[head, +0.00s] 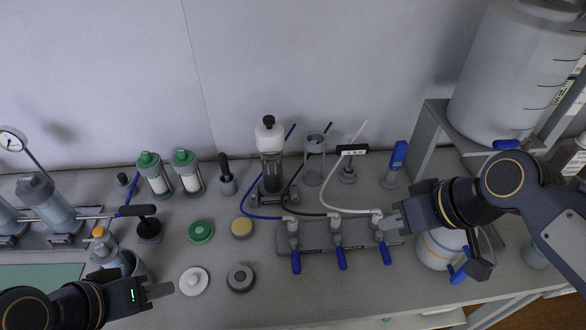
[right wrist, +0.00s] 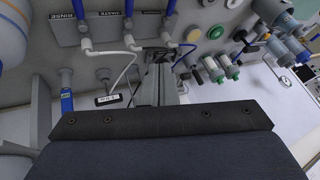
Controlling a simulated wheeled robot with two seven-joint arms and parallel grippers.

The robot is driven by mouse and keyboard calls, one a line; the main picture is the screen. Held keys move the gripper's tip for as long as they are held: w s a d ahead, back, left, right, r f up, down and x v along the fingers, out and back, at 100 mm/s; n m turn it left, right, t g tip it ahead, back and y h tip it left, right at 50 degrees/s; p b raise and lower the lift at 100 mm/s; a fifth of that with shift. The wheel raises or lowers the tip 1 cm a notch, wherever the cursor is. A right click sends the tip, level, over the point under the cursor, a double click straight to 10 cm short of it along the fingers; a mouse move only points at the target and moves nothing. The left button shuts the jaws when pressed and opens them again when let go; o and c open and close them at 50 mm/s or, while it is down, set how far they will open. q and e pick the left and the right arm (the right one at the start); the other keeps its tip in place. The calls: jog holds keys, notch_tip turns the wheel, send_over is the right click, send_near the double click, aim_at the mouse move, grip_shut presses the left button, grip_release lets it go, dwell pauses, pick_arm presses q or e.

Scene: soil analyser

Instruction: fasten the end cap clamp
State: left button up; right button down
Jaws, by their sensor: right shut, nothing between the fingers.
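I cannot single out the end cap clamp with certainty. At the left of the head view, grey cylinders (head: 45,200) lie in a rack beside a rod and a black T-shaped handle (head: 139,211). My left gripper (head: 162,289) is at the lower left, below that handle and near a white disc (head: 194,281); its finger gap is not clear. My right gripper (head: 389,220) is shut and empty, close to the rightmost blue-handled valve (head: 384,252). Its closed fingers (right wrist: 165,75) show in the right wrist view, near the valve tubing; contact cannot be told.
A grey valve block (head: 318,238) with blue levers and tubes stands mid-bench. Green-capped bottles (head: 154,175) stand behind. A green disc (head: 201,232), a yellow-topped disc (head: 242,228) and a dark ring (head: 240,278) lie on the bench. A large tank (head: 510,75) stands at the right.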

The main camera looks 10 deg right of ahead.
jog(key=w+a+n+g+y+b, duration=0.1)
jog(key=w+a+n, duration=0.2)
jog(key=w+n, duration=0.2)
jog(key=w+a+n+g+y+b, duration=0.1)
jog(key=w+a+n, duration=0.3)
jog(key=w, duration=0.7)
jog(key=w+a+r+n+g+y+b, duration=0.1)
jog(key=w+a+n+g+y, duration=0.1)
jog(key=w+n, duration=0.4)
jog(key=shift+w+a+b, duration=0.3)
jog(key=shift+w+a, duration=0.55)
jog(key=shift+w, duration=0.25)
jog(key=shift+a, duration=0.1)
jog(key=p, duration=0.2)
send_over(268, 176)
jog(key=d, duration=0.3)
jog(key=shift+g, duration=0.3)
jog(key=f, duration=0.7)
jog(key=shift+s+a, duration=0.1)
jog(key=shift+a, duration=0.1)
jog(key=shift+d+f+p, duration=0.15)
jog(key=shift+f+p, duration=0.3)
jog(key=shift+f, duration=1.6)
